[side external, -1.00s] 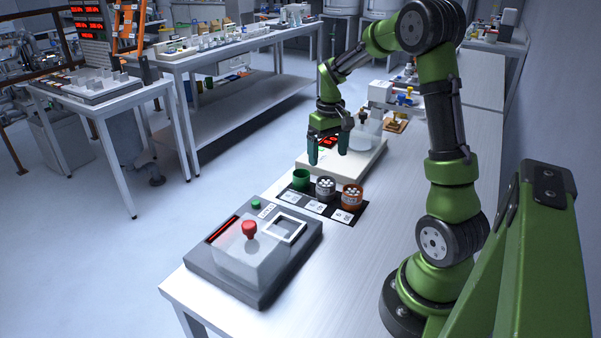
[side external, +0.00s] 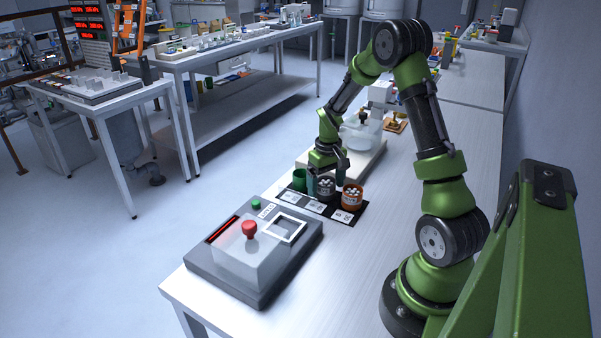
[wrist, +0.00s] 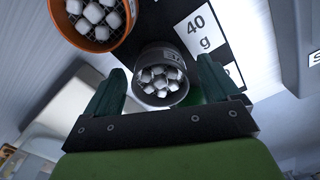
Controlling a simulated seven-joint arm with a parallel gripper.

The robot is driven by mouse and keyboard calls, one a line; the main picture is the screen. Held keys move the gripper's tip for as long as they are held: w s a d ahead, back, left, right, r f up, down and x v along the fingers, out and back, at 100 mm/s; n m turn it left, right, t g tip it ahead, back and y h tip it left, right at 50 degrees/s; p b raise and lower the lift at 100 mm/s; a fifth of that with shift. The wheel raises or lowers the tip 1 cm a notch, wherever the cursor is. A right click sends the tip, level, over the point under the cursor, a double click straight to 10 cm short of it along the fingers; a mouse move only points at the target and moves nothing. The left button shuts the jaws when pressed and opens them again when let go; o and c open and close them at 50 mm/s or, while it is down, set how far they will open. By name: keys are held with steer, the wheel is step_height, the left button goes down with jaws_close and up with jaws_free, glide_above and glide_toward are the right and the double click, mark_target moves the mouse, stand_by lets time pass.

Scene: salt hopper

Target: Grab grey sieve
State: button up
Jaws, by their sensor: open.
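The grey sieve (side external: 325,190) stands upright on the black labelled mat between a green sieve (side external: 299,180) and an orange sieve (side external: 352,197), and holds several white lumps. My gripper (side external: 327,181) is open and low over it, one finger on the green sieve's side and the other towards the orange sieve. In the wrist view, my gripper's (wrist: 162,68) fingers lie either side of the grey sieve (wrist: 153,56). Whether either finger touches it I cannot tell. The orange sieve (wrist: 103,38) also holds white lumps, while the green one is mostly hidden there.
The black mat (side external: 362,210) carries white labels. In front of it stands a grey box (side external: 275,270) with a clear cover and a red knob (side external: 249,229). Behind is a pale-based machine (side external: 362,165) with a clear bowl. The table is clear to the right.

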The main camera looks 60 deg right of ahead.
steer(key=shift+c, duration=0.2)
steer(key=c, duration=1.2)
